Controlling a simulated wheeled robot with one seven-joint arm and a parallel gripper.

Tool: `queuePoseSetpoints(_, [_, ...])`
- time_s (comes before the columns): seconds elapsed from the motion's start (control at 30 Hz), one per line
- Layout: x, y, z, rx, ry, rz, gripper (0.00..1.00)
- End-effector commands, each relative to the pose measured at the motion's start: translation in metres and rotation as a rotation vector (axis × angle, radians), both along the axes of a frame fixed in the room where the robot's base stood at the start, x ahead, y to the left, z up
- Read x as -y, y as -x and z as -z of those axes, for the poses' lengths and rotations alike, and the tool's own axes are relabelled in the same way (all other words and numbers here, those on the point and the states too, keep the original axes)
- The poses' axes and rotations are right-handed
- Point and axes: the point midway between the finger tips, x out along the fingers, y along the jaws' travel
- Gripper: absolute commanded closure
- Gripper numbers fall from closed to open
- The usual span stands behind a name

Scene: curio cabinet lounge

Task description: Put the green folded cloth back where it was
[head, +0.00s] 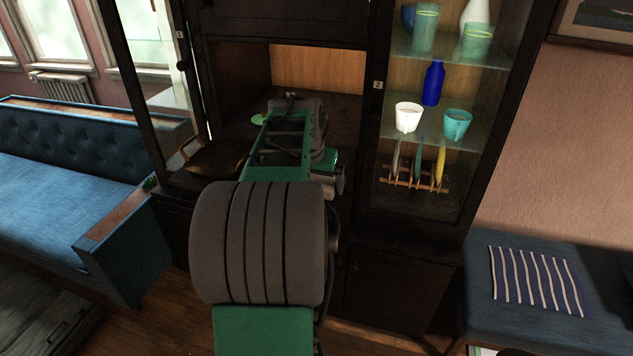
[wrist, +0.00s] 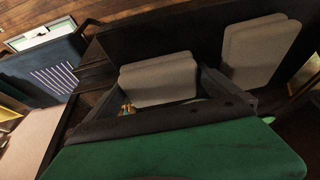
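I cannot make out a green folded cloth for sure in either view. A small pale green thing (head: 258,119) shows at the left edge of my arm in the cabinet's open middle bay; a bit of pale green also shows at the right in the wrist view (wrist: 268,119). It is too small to tell what it is. My gripper (wrist: 212,65) shows two grey pads set apart with a dark gap and nothing visible between them. In the head view my arm reaches into the open bay and hides the gripper's fingertips and much of the bay floor.
The dark cabinet's right glass section holds cups (head: 408,117), a blue bottle (head: 433,83) and a plate rack (head: 414,180). A striped cloth (head: 536,279) lies on the blue bench (head: 606,268) at right. A blue sofa (head: 60,200) stands left. A brownish tray (head: 215,160) is left of my arm.

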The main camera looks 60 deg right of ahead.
Motion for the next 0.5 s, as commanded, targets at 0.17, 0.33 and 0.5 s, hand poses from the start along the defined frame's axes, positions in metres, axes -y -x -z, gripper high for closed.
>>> queuePoseSetpoints(0.17, [0.0, 0.0, -0.003, 0.0, 0.0, 0.0, 0.0])
queuePoseSetpoints(0.33, [-0.007, 0.0, -0.024, 0.002, 0.006, -0.002, 0.0])
queuePoseSetpoints(0.5, [-0.025, 0.003, -0.064, 0.002, 0.005, -0.002, 0.0])
